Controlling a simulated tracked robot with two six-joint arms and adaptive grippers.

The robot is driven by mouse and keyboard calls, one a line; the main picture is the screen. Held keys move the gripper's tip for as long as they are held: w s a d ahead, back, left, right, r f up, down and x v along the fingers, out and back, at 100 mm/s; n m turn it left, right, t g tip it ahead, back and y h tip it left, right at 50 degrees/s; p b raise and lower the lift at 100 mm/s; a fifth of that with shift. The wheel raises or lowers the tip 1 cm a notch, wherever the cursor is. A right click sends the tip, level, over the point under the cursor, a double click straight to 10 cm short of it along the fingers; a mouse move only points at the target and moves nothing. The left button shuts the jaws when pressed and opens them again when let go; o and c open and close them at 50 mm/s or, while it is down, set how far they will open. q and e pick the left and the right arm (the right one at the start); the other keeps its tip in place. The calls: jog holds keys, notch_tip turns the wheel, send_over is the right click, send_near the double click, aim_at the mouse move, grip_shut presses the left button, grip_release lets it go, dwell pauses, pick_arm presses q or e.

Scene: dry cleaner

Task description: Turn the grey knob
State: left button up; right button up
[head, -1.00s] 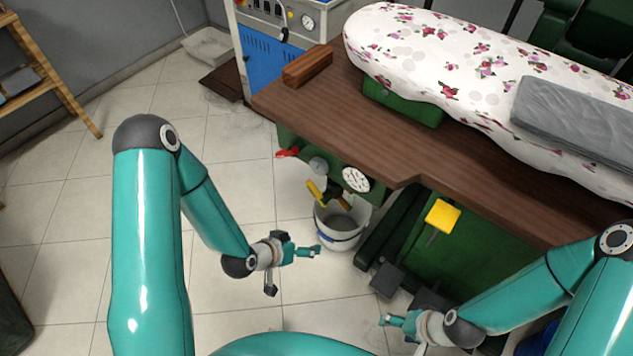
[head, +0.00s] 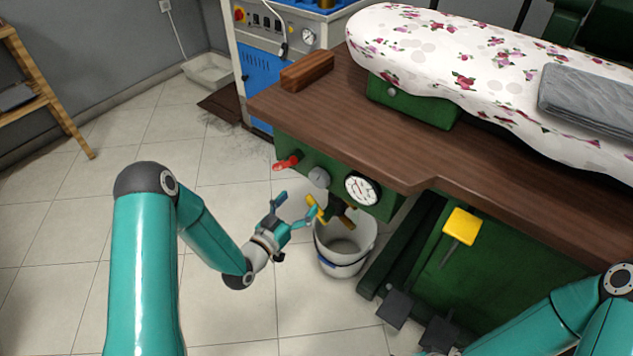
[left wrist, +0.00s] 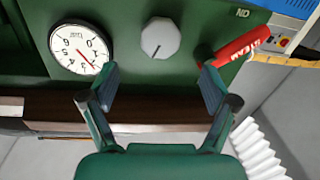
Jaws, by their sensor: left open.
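The grey knob (head: 319,177) is on the green front panel under the wooden tabletop, between a red handle (head: 287,162) and a round white gauge (head: 362,188). In the left wrist view the knob (left wrist: 160,38) is round, with a dark pointer line on its face. My left gripper (head: 296,208) is open and empty, in front of and below the knob in the head view. In the left wrist view its spread fingers (left wrist: 160,82) frame the knob's position, apart from it. The red handle (left wrist: 238,46) and the gauge (left wrist: 81,47) flank the knob. My right gripper is out of view.
Yellow-handled valves (head: 317,209) stick out below the gauge, close to my left fingers. A white bucket (head: 345,262) stands on the floor beneath. The wooden tabletop (head: 400,145) overhangs the panel. Open tiled floor (head: 225,185) lies left of the gripper.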

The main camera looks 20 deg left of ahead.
aim_at(317, 182)
pick_arm(q)
jog(key=x, duration=0.9)
